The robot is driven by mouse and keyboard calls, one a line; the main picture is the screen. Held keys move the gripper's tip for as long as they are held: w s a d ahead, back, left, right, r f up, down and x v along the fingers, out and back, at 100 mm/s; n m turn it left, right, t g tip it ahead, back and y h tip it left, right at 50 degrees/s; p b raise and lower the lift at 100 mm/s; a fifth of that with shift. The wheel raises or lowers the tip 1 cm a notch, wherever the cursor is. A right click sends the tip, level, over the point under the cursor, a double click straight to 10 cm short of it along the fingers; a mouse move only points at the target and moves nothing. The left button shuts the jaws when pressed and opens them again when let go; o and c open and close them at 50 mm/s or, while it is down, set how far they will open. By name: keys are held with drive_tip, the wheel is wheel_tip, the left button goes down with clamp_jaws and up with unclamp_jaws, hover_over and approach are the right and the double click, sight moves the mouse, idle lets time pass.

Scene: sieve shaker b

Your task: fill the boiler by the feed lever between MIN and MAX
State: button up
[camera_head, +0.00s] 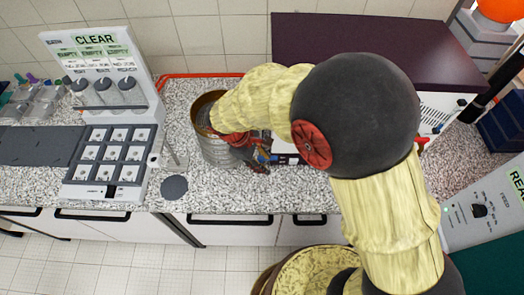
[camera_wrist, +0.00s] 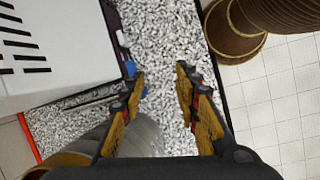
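A light grey panel (camera_head: 482,208) at the right edge of the head view carries small lettering that seems to read FEED and a dark knob-like mark (camera_head: 479,210). I cannot make out a feed lever, or MIN and MAX marks; my arm covers part of this area. My gripper (camera_wrist: 160,85) is open and empty over the speckled counter in the wrist view. In the head view my gripper (camera_head: 262,158) is beside a metal cylinder, partly hidden by my wrist.
The metal cylinder (camera_head: 213,150) with a brown rim stands close to my gripper. A white box with a dark purple top (camera_head: 350,35) is behind my arm. A sieve-like panel marked CLEAR (camera_head: 95,40) and a button block (camera_head: 110,160) stand left. The front counter (camera_head: 240,195) is mostly clear.

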drive_tip(key=w+a+r+n+t, duration=0.1)
drive_tip(key=w+a+n, duration=0.1)
drive_tip(key=w, duration=0.3)
drive_tip(key=shift+n, duration=0.4)
drive_tip(key=x, duration=0.5)
drive_tip(key=d+x, duration=0.1)
drive_tip(key=x, duration=0.2)
drive_tip(key=shift+s+r, duration=0.15)
drive_tip(key=shift+s, duration=0.1)
drive_tip(key=shift+c, duration=1.4)
clamp_jaws()
